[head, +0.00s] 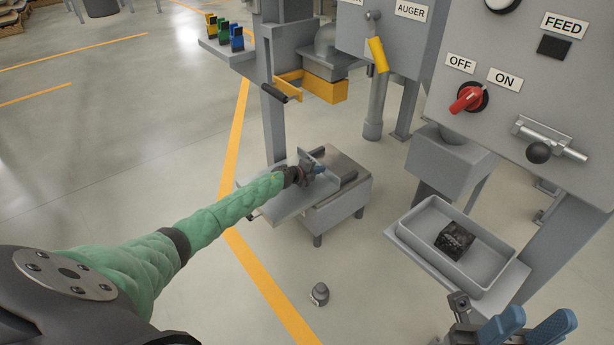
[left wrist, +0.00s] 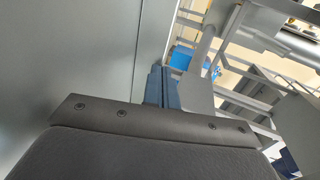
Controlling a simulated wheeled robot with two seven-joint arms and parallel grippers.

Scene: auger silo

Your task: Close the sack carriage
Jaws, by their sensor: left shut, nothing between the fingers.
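The sack carriage appears to be the low grey sliding plate (head: 283,201) with an upright panel, on a squat grey base (head: 340,207) under the spout. The plate juts out past the left side of the base. My left gripper (head: 319,168) is at the upright panel, shut and empty; I cannot tell whether it touches. In the left wrist view its blue fingers (left wrist: 161,88) are together beside a large grey surface (left wrist: 85,55). My right gripper (head: 530,328) is at the lower right, its blue fingers apart, with nothing between them.
A yellow-ended clamp part (head: 325,88) and a black-gripped lever (head: 274,92) are above the carriage. A grey tray (head: 410,236) with a black block (head: 455,238) stands to the right. A small grey knob-like object (head: 320,293) lies on the floor. The floor at left is clear.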

